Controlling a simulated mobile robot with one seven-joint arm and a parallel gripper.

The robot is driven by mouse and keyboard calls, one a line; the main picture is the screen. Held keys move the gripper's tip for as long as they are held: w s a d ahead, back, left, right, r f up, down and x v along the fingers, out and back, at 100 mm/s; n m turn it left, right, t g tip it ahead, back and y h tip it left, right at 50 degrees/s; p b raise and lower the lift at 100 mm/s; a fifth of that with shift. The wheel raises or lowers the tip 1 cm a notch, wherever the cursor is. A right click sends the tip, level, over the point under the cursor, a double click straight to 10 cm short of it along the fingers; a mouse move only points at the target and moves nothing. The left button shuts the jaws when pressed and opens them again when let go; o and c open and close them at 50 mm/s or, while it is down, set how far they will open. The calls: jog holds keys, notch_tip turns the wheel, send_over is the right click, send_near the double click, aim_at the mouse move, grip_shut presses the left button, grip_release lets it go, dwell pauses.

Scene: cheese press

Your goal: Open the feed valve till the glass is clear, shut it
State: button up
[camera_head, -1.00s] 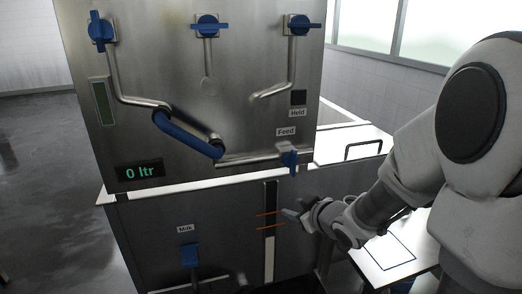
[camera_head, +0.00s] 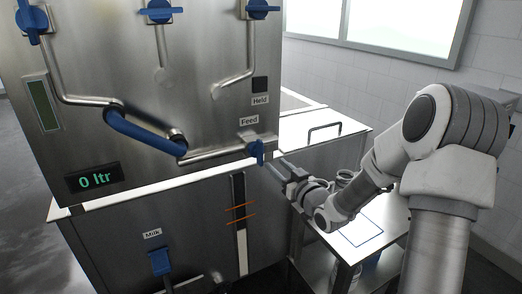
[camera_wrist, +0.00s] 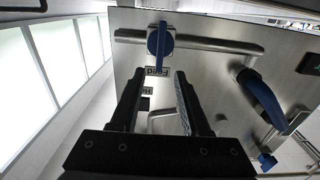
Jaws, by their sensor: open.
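The feed valve's blue handle (camera_head: 256,151) hangs down, crosswise to its level pipe, under the "Feed" label (camera_head: 249,120). In the wrist view the handle (camera_wrist: 160,42) stands just beyond the fingertips, roughly in line with the gap between them. My gripper (camera_head: 272,168) is open and empty, close to the handle at its lower right; contact is not evident. Its two dark fingers (camera_wrist: 157,76) are spread apart. A dark green glass strip (camera_head: 42,104) is set in the panel's left side. The display (camera_head: 93,177) reads "0 ltr".
Other blue valve handles sit along the panel top (camera_head: 160,11) and by the "Milk" label (camera_head: 160,261). A slotted gauge (camera_head: 239,215) with orange marks is below. A blue sleeve (camera_head: 143,133) covers a slanting pipe. A side table (camera_head: 374,219) stands under my arm.

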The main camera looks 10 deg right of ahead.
aim_at(262, 151)
jog(key=x, duration=1.1)
jog(key=shift+p, duration=0.3)
jog(key=shift+f, duration=0.1)
grip_shut()
